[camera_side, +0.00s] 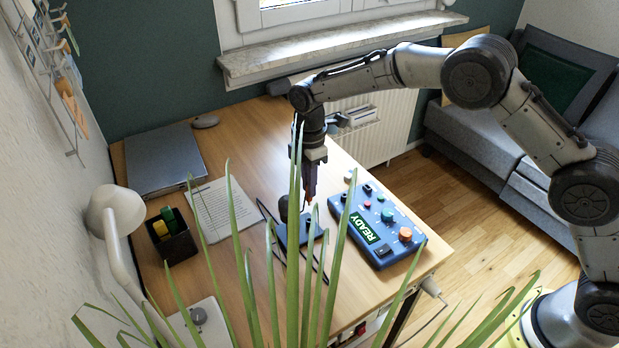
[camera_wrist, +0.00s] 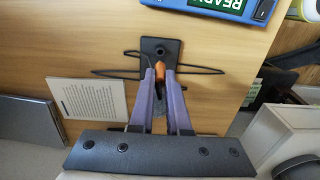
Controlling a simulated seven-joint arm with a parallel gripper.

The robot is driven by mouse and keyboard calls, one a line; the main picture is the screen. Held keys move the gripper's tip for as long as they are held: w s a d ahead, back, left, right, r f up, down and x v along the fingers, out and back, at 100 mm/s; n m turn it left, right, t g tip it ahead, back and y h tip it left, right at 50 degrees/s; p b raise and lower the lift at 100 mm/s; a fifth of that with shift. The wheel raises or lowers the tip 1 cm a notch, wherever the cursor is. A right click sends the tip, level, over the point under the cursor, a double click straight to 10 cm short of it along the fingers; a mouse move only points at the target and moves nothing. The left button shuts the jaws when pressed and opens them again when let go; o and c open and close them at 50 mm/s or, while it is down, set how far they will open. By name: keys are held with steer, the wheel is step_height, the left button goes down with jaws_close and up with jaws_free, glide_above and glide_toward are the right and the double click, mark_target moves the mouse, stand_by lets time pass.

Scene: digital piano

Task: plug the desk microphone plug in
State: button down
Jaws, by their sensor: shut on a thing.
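My gripper (camera_side: 309,196) points down over the desk, its purple fingers shut on a small orange plug. In the wrist view the plug (camera_wrist: 158,68) shows between the fingertips (camera_wrist: 159,75). Below is a small dark block (camera_side: 291,235), and the wrist view shows a round socket-like spot (camera_wrist: 160,50) on this block, just beyond the plug. I cannot tell whether the plug touches the block. A dark rounded shape (camera_side: 284,208), perhaps the microphone head, stands beside the fingers. Plant leaves partly cover the block in the side view.
A blue panel (camera_side: 345,222) with knobs and a READY display lies right of the block. Thin black cable (camera_wrist: 105,72) loops beside the block. A paper sheet (camera_side: 222,209), pen holder (camera_side: 172,242), laptop (camera_side: 163,160) and lamp (camera_side: 115,212) are at left. Long leaves (camera_side: 236,215) rise in front.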

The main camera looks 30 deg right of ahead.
mark_target(309, 200)
steer(key=shift+f, duration=2.05)
steer(key=shift+f, duration=1.55)
steer(key=c, duration=0.8)
jaws_free()
steer(key=shift+r, duration=2.55)
steer(key=shift+r, duration=0.1)
